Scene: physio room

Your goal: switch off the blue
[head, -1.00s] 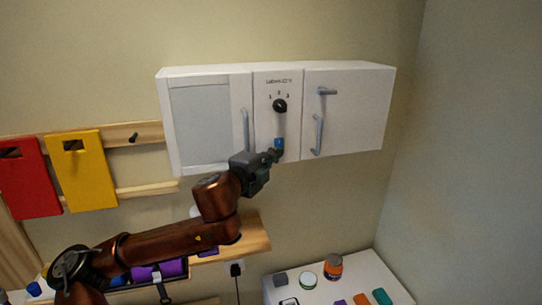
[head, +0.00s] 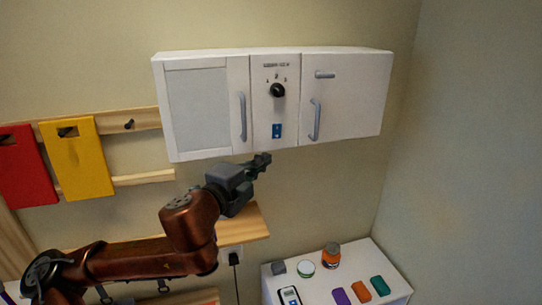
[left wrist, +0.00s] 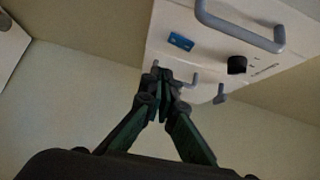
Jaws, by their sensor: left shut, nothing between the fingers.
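A blue rocker switch (head: 277,130) sits on the middle panel of the white wall cabinet (head: 205,110), below a black knob (head: 277,90). In the left wrist view the blue switch (left wrist: 181,41) shows in full, with nothing touching it. My left gripper (head: 262,160) is shut and empty, just below the cabinet's lower edge and a little left of the switch. In the left wrist view its fingertips (left wrist: 161,72) are together, apart from the switch. My right gripper is not in view.
The cabinet has grey handles (head: 315,120) on its doors. Red (head: 25,165) and yellow (head: 77,158) boards hang on a wooden rail at left. A wooden shelf (head: 240,224) is below my arm. A white table (head: 388,262) with small items stands lower right.

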